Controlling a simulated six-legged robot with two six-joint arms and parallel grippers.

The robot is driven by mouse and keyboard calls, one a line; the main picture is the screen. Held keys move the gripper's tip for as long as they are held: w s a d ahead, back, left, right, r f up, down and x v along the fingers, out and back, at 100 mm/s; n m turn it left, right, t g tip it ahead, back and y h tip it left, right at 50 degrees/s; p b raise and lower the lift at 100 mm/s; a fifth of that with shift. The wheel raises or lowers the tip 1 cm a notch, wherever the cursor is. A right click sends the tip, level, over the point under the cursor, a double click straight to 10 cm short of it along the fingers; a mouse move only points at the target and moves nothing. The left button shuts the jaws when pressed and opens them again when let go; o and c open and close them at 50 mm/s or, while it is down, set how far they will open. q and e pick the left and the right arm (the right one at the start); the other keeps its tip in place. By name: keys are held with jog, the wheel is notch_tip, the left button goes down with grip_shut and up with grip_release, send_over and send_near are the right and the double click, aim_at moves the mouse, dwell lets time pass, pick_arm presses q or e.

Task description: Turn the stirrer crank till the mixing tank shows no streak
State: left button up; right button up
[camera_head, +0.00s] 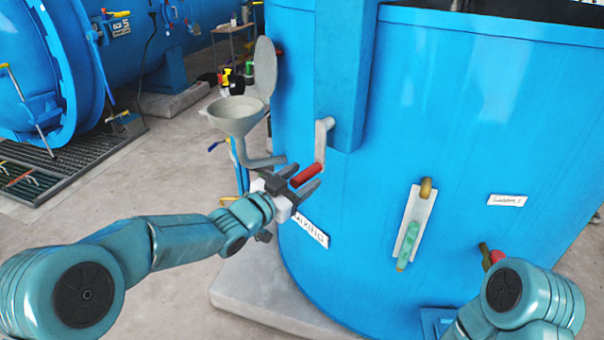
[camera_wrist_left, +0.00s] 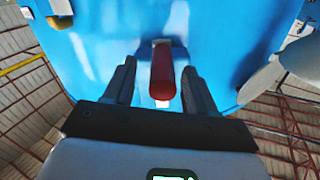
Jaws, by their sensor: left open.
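The blue mixing tank (camera_head: 440,110) fills the right of the head view. The stirrer crank (camera_head: 322,142) is a grey arm on the tank's front box, hanging down, with a red handle (camera_head: 306,175) at its lower end. My left gripper (camera_head: 304,177) is open at the handle. In the left wrist view the red handle (camera_wrist_left: 162,78) stands between the two open fingers (camera_wrist_left: 160,85), with gaps on both sides. A sight glass (camera_head: 411,228) on the tank shows pale green in its lower part. My right arm (camera_head: 530,295) shows at the lower right; its gripper is out of frame.
A grey funnel (camera_head: 236,115) with a raised lid stands left of the crank, close to my left gripper. A red-handled valve (camera_head: 494,256) sits low on the tank. A concrete plinth (camera_head: 255,300) lies under it.

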pick_arm(q)
jog(key=shift+w+d, duration=0.25)
jog(key=shift+w, duration=0.15)
grip_shut()
jog(key=shift+f, duration=0.1)
